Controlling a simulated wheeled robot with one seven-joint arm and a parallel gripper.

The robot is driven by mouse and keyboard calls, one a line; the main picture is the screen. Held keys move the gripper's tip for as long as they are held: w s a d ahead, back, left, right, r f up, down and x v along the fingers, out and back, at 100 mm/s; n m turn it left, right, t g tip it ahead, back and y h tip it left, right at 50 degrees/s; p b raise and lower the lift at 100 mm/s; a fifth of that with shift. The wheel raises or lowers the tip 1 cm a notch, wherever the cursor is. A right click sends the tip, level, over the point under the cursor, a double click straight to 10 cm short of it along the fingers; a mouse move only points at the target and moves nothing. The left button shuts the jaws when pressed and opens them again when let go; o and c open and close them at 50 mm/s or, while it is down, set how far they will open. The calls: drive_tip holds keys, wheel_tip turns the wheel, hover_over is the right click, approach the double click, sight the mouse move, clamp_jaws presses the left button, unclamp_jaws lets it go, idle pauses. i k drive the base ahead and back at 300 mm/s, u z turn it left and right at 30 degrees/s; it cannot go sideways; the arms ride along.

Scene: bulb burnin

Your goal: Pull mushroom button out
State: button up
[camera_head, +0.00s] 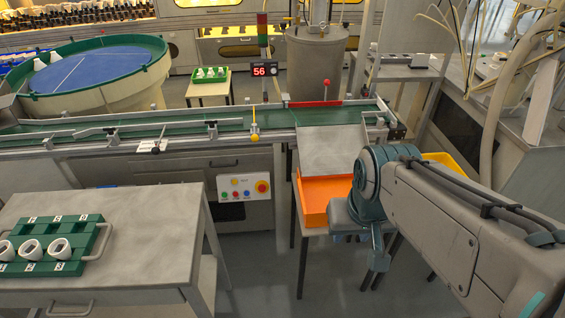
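The red mushroom button (262,187) sits on a yellow backing at the right end of a white control panel (243,188). The panel faces me on the front of the conveyor bench. Small coloured buttons show to the left of the mushroom button. Whether the button is pressed in or out is too small to tell. My gripper (371,282) hangs pointing down, well to the right of the panel and lower in the picture, apart from the button. My arm link partly hides it, and I cannot see whether the fingers are open.
An orange bin (313,200) under a grey chute (333,148) stands between the panel and my gripper. A grey table (130,225) with a green tray (52,268) of white parts is at the left. The green conveyor (190,125) runs above the panel. Floor shows before the panel.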

sight(262, 188)
drive_tip(key=z, duration=0.25)
drive_tip(key=i, duration=0.95)
drive_tip(key=u, duration=0.95)
